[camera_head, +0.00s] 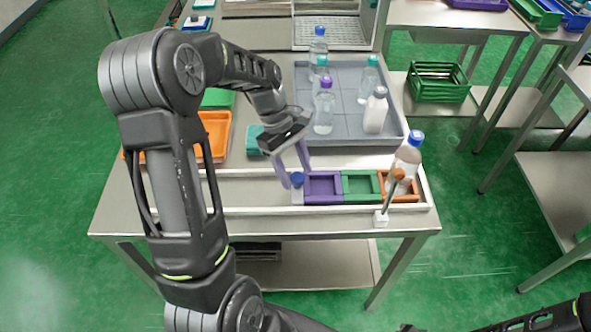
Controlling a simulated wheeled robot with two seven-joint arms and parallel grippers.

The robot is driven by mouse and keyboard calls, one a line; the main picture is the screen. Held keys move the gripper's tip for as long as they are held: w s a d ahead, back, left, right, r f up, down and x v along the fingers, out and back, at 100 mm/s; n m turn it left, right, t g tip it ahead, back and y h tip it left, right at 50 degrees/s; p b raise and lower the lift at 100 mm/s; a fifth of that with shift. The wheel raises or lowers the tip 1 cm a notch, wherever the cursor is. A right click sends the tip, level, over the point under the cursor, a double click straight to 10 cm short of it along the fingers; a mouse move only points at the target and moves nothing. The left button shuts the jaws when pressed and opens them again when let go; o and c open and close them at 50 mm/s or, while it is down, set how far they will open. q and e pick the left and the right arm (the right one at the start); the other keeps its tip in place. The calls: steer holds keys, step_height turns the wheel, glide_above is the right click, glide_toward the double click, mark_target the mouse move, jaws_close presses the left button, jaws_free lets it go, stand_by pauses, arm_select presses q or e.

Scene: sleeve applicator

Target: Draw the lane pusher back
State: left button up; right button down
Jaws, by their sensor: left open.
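A white-railed lane (250,211) runs along the near side of the table. In its right part a purple carrier (322,186), a green one (360,186) and an orange one (405,192) stand in a row. A small blue knob (297,179), which seems to be the lane pusher's, sits at the left end of the row; the rest of the pusher is mostly hidden. My left gripper (296,178) is open, its pale purple fingers pointing down on either side of the knob. I cannot tell whether they touch it. My right gripper is not in view.
A bottle (405,162) stands in the orange carrier, behind a metal post (388,200) with a brown knob. A grey tray (350,78) behind holds several bottles. An orange tray (214,136) and a teal block (253,139) lie left. The lane's left part looks empty.

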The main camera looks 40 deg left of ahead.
arm_select(q)
steer(key=shift+d+f, duration=0.1)
steer(key=shift+f, duration=0.15)
jaws_close()
stand_by(0.5)
stand_by(0.9)
